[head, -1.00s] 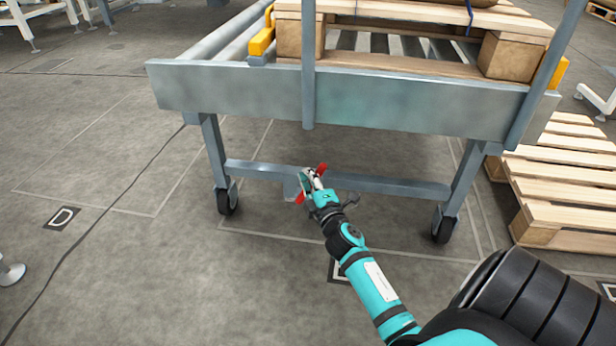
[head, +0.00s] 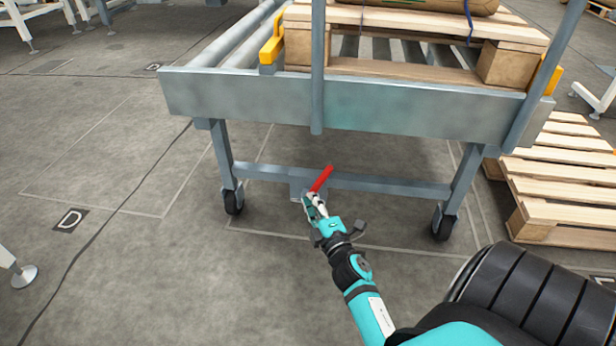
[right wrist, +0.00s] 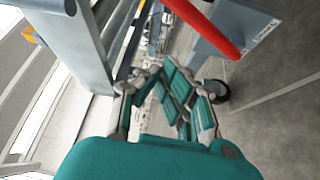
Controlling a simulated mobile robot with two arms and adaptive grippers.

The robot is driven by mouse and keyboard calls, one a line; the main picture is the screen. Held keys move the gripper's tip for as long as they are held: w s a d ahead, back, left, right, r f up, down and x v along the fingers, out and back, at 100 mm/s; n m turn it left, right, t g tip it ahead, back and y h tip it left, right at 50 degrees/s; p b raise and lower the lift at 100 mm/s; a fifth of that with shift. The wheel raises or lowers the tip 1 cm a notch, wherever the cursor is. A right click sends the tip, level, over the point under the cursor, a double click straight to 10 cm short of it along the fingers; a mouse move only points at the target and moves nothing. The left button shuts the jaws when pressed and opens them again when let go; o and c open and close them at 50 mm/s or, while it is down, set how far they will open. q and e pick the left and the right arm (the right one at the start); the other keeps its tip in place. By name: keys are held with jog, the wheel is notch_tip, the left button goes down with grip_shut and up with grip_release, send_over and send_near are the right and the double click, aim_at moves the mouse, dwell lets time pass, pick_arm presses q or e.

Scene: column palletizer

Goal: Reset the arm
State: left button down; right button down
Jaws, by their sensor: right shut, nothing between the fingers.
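A red lever (head: 321,179) sticks up at a slant from a grey bracket (head: 298,188) on the lower crossbar of the roller-conveyor frame. My right gripper (head: 309,204) is just below and in front of the lever's lower end. It is shut and empty. In the right wrist view the gripper fingers (right wrist: 178,88) are together, and the red lever (right wrist: 204,28) passes above them to the right, outside the fingers. I cannot tell whether the gripper touches it. My left gripper is not in view.
The conveyor frame (head: 345,98) carries a wooden pallet (head: 411,72) with a load at the top. A grey upright post (head: 318,65) stands in front. The frame's wheels rest on the floor. Wooden pallets (head: 560,187) lie at the right.

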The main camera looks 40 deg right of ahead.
jog(key=shift+s+a+f, duration=0.1)
jog(key=shift+s+a, duration=0.15)
jog(key=shift+s, duration=0.4)
